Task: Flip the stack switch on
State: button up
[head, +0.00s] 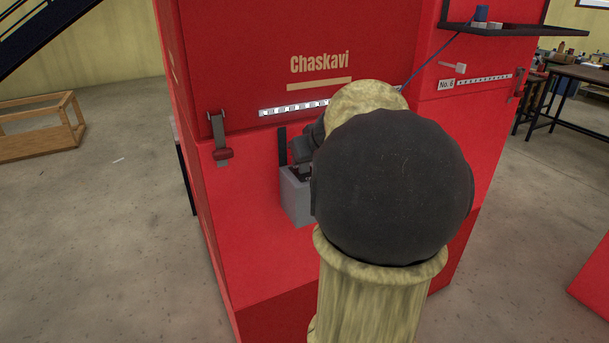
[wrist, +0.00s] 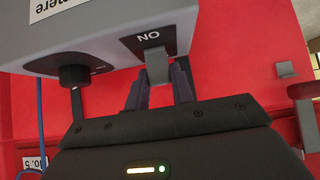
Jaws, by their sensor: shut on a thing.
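In the wrist view the grey box (wrist: 110,45) fills the top, with a black plate reading "ON" upside down. A short grey lever (wrist: 157,68) sticks out at that plate. My gripper (wrist: 159,83) has its two dark fingers on either side of the lever and is shut on it. In the head view my gripper (head: 301,168) is just above the box, its fingertips mostly hidden. I cannot tell which position the switch is in.
A black knob (wrist: 75,76) sits beside the lever on the same box. The red machine (head: 255,185) carries a latch (head: 221,140) at the left and a small lever (head: 453,67) at the upper right. Open floor (head: 95,240) lies to the left.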

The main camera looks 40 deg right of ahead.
jog(key=shift+s+a+f+t+h+b, duration=0.2)
jog(key=shift+t+b, duration=0.55)
jog(key=shift+b, duration=2.8)
jog(key=shift+s+d+f+t+h+b, duration=0.2)
jog(key=shift+t+b, duration=0.55)
jog(key=shift+b, duration=2.75)
jog(key=shift+s+a+t+b, duration=0.2)
jog(key=shift+t+b, duration=0.1)
jog(key=shift+b, duration=0.95)
jog(key=shift+r+b, duration=0.25)
jog(key=shift+b, duration=0.25)
jog(key=o, duration=1)
jog(key=v, duration=1.7)
jog(key=shift+s+a+f+b, duration=0.1)
jog(key=shift+s+f+b, duration=0.1)
jog(key=shift+s+b, duration=0.15)
